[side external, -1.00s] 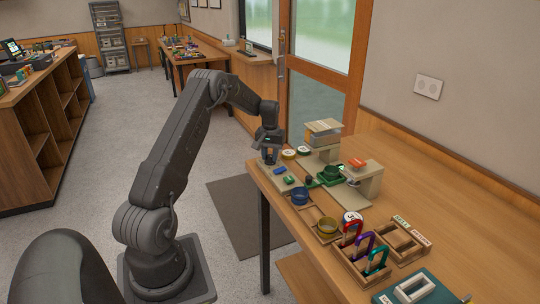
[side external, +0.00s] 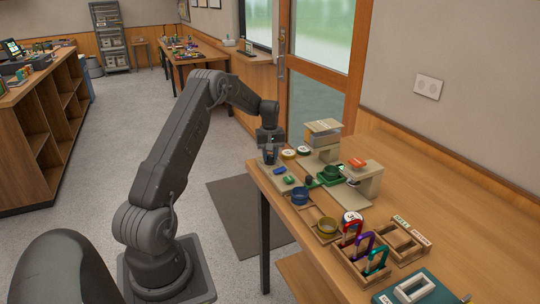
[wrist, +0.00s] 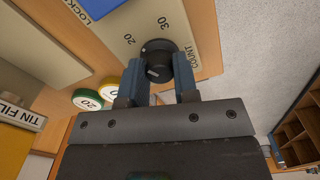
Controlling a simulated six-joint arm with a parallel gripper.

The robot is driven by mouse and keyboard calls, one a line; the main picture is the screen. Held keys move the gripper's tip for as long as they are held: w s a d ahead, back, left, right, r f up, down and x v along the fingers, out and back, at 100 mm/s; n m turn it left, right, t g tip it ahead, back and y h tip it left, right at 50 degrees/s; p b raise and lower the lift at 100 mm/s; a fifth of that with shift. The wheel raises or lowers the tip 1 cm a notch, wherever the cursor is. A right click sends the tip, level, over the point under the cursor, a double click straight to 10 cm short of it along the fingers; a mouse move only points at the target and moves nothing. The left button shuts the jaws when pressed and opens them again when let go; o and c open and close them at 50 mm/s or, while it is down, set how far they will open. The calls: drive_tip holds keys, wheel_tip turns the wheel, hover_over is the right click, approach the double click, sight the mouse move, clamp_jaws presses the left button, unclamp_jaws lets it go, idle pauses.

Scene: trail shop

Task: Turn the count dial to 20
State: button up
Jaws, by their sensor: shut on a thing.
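The count dial (wrist: 158,62) is a round black knob on a beige panel (wrist: 118,28), seen in the wrist view. The numbers 20 (wrist: 131,39) and 30 (wrist: 163,23) are printed beside it, with the word COUNT (wrist: 188,56) to its right. My gripper (wrist: 160,76) is shut on the dial, one finger on each side. A pale mark shows on the knob's near part, but I cannot tell which number it points to. In the side view my gripper (side external: 269,153) points down at the panel's far left end and hides the dial.
A blue part marked LOCK (wrist: 92,8) is on the same panel.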

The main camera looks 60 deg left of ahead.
sight(270, 155)
drive_tip(key=shift+r, duration=0.1)
drive_tip(key=o, duration=0.9)
drive_tip(key=shift+o, duration=0.2)
wheel_tip(270, 155, up, 14)
